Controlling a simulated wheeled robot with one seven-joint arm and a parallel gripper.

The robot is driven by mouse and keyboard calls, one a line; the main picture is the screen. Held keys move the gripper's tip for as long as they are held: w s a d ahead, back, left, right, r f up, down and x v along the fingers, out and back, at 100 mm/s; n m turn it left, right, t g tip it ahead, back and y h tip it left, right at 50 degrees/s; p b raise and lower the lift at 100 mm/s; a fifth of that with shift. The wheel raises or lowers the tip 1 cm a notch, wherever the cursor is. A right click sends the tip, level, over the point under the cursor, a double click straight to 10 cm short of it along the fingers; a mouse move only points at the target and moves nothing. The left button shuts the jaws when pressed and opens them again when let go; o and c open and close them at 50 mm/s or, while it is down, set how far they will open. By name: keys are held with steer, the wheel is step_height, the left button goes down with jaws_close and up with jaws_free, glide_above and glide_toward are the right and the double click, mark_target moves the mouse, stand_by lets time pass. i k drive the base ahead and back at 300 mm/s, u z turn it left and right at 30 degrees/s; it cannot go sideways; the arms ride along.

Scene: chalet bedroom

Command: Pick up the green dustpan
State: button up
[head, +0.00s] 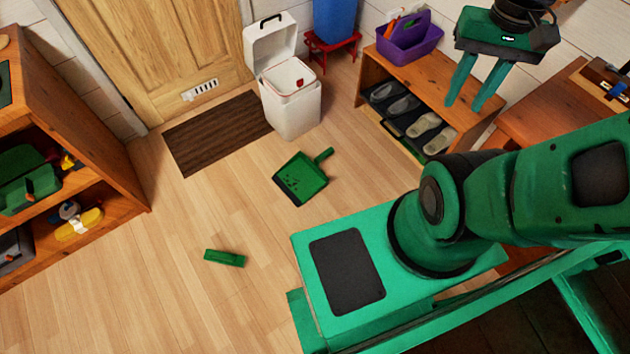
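The green dustpan (301,178) lies on the wooden floor in the middle of the head view. Its handle points up and to the right, and dark specks show in its pan near the dark front lip. My gripper (462,106) is at the upper right, pointing down, with its two green fingers apart and nothing between them. It shows in front of the shoe bench, well to the right of the dustpan and apart from it.
A green block-like object (224,258) lies on the floor at lower left. A white open-lidded bin (292,113) stands behind the dustpan, beside a brown mat (215,137). A shoe bench (437,84) bears a purple caddy (409,38). Shelves (118,170) stand left. Floor around the dustpan is clear.

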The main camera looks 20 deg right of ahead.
mark_target(312, 180)
steer(key=u, duration=0.3)
steer(key=k, duration=0.1)
steer(key=z, duration=0.75)
steer(key=i, duration=1.05)
steer(key=u, duration=0.35)
